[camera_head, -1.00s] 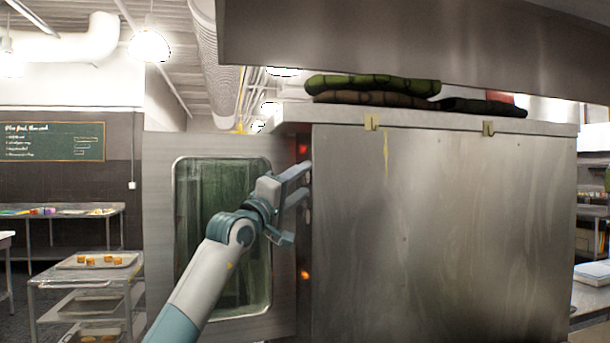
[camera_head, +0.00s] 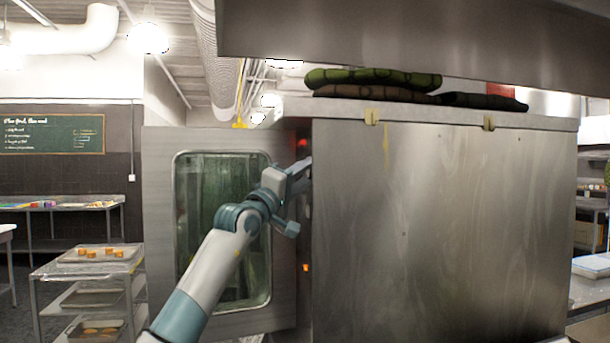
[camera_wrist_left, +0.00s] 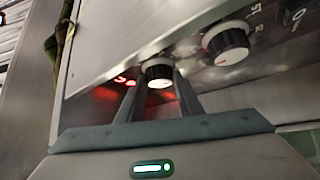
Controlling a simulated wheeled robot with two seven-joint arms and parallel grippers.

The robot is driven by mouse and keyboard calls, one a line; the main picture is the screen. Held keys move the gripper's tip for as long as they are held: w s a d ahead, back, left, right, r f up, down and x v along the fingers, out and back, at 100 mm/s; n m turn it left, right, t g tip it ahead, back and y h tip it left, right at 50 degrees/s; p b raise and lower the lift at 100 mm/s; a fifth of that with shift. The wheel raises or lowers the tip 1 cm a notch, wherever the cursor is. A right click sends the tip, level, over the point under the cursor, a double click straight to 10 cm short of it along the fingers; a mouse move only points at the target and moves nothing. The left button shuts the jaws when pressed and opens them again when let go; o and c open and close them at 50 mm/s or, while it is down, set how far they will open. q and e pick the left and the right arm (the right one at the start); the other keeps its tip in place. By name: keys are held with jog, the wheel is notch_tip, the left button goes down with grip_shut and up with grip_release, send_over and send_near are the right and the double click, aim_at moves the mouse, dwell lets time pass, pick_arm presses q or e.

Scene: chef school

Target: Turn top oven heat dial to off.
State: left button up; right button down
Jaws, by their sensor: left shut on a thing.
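The oven (camera_head: 440,230) is a large steel box, its control panel on the narrow left face, mostly hidden in the head view. In the left wrist view a white-and-black dial (camera_wrist_left: 159,73) sits next to red lights, between the fingers of my left gripper (camera_wrist_left: 158,82). The gripper is shut on this dial. It is the one nearest the red lights, seemingly the top one. In the head view my left gripper (camera_head: 300,171) reaches the panel just below the upper red light (camera_head: 303,143). The dial's marks there are hidden. My right gripper is out of view.
A second dial (camera_wrist_left: 228,43) with numbers sits beside the held one. The oven door (camera_head: 155,230) with a glass window stands open behind my left arm. Folded cloths (camera_head: 372,78) lie on the oven top. A rack with trays (camera_head: 75,256) stands at left.

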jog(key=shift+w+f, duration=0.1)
pick_arm(q)
jog(key=shift+n+b, duration=0.3)
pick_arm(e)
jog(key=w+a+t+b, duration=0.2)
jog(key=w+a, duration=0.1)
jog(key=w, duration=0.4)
pick_arm(q)
jog(key=shift+r+n+g+y+p, duration=0.2)
jog(key=shift+n+g+y+p, duration=0.25)
jog(key=shift+n+g+y, duration=0.75)
jog(key=shift+r+n+g+y+p, duration=0.2)
jog(key=shift+n+g+y+p, duration=0.45)
jog(key=shift+n, duration=0.95)
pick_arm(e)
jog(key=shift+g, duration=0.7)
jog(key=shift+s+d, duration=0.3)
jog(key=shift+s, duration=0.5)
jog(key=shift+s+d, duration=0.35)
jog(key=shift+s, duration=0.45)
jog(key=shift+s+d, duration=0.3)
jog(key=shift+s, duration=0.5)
pick_arm(q)
jog(key=o, duration=0.9)
jog(key=shift+o, duration=0.8)
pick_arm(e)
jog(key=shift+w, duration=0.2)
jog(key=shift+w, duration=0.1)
